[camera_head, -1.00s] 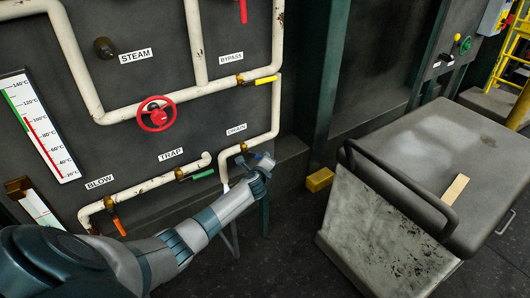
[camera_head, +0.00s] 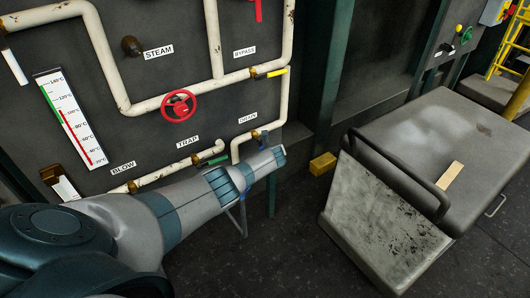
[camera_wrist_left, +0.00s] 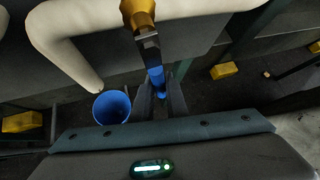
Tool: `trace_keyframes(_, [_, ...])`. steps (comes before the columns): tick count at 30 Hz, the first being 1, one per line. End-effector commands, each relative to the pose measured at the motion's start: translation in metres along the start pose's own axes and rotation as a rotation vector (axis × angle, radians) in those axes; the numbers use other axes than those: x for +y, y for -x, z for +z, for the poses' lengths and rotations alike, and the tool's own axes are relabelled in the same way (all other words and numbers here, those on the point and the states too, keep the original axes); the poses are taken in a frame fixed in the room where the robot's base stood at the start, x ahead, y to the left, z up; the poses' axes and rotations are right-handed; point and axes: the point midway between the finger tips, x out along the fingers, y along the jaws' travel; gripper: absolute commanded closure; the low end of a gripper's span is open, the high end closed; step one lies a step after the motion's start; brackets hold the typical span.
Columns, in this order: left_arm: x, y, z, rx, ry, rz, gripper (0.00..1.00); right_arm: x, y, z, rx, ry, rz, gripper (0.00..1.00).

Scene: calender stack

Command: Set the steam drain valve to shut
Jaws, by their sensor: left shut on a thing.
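The steam drain valve (camera_head: 257,136) sits on the white pipe under the DRAIN label (camera_head: 248,117). Its brass body (camera_wrist_left: 138,10) and blue lever (camera_wrist_left: 156,76) show in the left wrist view, where the lever points down, away from the pipe. My left gripper (camera_wrist_left: 160,97) is shut on the lever, one dark finger on each side of it. In the head view my left wrist hides the fingers and most of the lever. My right gripper is not in view.
A red handwheel (camera_head: 179,106), a yellow bypass lever (camera_head: 278,72) and a green trap lever (camera_head: 216,159) are on the panel nearby. A blue bucket (camera_wrist_left: 111,107) stands below the pipe. A yellow block (camera_head: 322,163) and a grey cart (camera_head: 440,130) are to the right.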

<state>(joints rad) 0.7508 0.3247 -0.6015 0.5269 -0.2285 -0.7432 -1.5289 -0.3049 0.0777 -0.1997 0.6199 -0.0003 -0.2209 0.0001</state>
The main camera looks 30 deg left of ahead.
Motion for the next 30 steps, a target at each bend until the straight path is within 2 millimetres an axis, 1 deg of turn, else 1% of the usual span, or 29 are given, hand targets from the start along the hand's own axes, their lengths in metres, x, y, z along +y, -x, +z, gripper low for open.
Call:
trace_keyframes(4, [0.007,0.002,0.000,0.018,-0.065,0.067,1.00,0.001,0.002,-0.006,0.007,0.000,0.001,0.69])
trace_keyframes(9, [0.014,0.003,-0.001,0.031,-0.113,0.115,1.00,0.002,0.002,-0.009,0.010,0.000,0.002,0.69])
trace_keyframes(25, [0.017,0.003,-0.001,0.037,-0.139,0.139,1.00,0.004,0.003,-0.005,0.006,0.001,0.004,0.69])
trace_keyframes(26, [0.018,0.003,-0.001,0.037,-0.139,0.139,0.85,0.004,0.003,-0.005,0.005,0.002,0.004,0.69])
trace_keyframes(27, [0.018,0.003,-0.001,0.037,-0.138,0.139,0.75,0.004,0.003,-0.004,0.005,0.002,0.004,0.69])
trace_keyframes(28, [0.017,0.003,-0.001,0.037,-0.138,0.139,0.68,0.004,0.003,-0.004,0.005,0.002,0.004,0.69])
trace_keyframes(30, [0.017,0.003,-0.001,0.037,-0.138,0.138,0.68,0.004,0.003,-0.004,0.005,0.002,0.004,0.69])
